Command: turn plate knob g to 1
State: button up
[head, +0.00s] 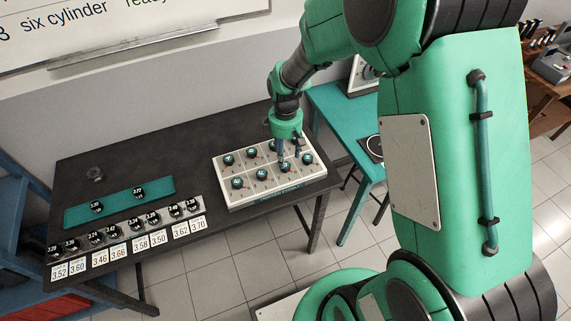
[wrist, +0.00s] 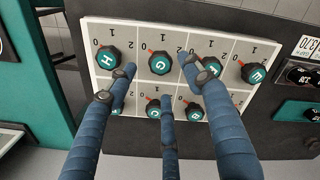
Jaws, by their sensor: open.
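Knob G (wrist: 161,63) is a dark round knob with a teal cap on the pale plate (wrist: 138,28). Its red pointer aims up and left in the wrist view, on the side of its 0 mark. My gripper (wrist: 160,80) is open, with its blue fingers spread around knob G, one at its left, one at its right and one below it in the picture. I cannot tell whether any finger touches it. In the head view my gripper (head: 290,156) points down over the right part of the plate (head: 225,197).
Knob H (wrist: 107,57) and knob F (wrist: 209,66) sit close on either side, near the fingers. Knob E (wrist: 253,72) is farther right. Another row of knobs lies below, partly hidden by the fingers. The black bench (head: 130,160) also holds a teal tray (head: 118,204) and several black parts with number cards.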

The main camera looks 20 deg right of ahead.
aim_at(286, 165)
jog(key=shift+f+b, duration=0.35)
jog(key=shift+f, duration=2.5)
jog(key=c, duration=1.1)
